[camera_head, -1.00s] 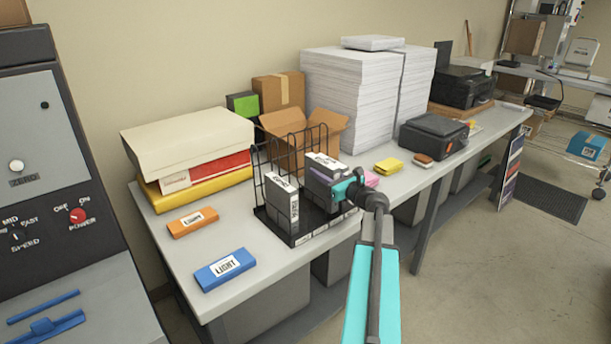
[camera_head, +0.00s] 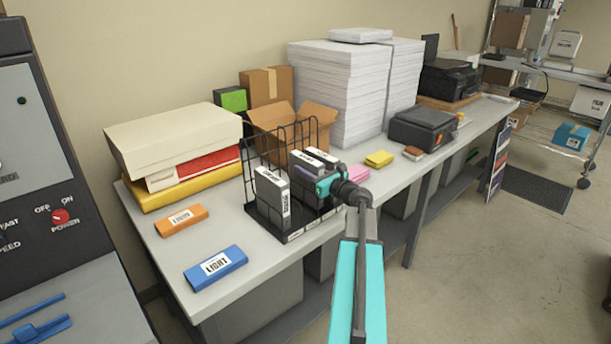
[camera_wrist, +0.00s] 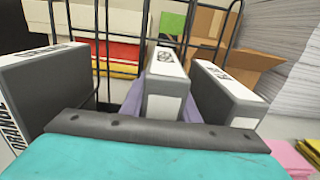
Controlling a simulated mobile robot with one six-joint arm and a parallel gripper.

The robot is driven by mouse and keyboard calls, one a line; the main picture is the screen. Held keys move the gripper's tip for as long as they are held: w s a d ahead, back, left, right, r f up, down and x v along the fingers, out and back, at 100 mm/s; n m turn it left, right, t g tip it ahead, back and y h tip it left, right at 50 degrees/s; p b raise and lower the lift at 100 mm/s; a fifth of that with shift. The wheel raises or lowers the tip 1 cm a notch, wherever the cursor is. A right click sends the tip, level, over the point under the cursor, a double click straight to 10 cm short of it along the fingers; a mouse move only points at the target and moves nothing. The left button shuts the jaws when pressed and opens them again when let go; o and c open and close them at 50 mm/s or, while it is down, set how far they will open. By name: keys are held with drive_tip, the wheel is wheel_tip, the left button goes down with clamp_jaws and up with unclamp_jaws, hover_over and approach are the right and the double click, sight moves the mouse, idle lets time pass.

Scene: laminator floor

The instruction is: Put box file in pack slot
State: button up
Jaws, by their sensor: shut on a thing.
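My gripper (camera_head: 318,183) is at the right part of a black wire rack (camera_head: 290,236) on the table. It is shut on a dark grey box file (camera_wrist: 165,84) with a white labelled top, seen in the middle of the wrist view. Purple surfaces flank this file on both sides. A second grey file (camera_head: 270,197) stands upright at the rack's left, and it shows at left in the wrist view (camera_wrist: 40,85). A third file (camera_wrist: 228,95) stands close on the right of the held one. The gripper's body hides the held file's lower part and the slot floor.
An open cardboard box (camera_head: 275,132) and paper stacks (camera_head: 335,85) stand behind the rack. Orange (camera_head: 180,219) and blue (camera_head: 216,267) boxes lie to its left. Pink pads (camera_head: 354,173) and a yellow pad (camera_head: 378,159) lie to its right. The table front is partly clear.

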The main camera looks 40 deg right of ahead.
drive_tip(key=shift+f, duration=0.6)
drive_tip(key=o, duration=1.2)
drive_tip(key=shift+r, duration=0.2)
drive_tip(key=s+b, duration=0.1)
drive_tip(key=s, duration=0.3)
drive_tip(key=s+b, duration=0.1)
drive_tip(key=s, duration=0.7)
drive_tip(key=shift+a+b, duration=0.4)
drive_tip(key=shift+s+f, duration=0.1)
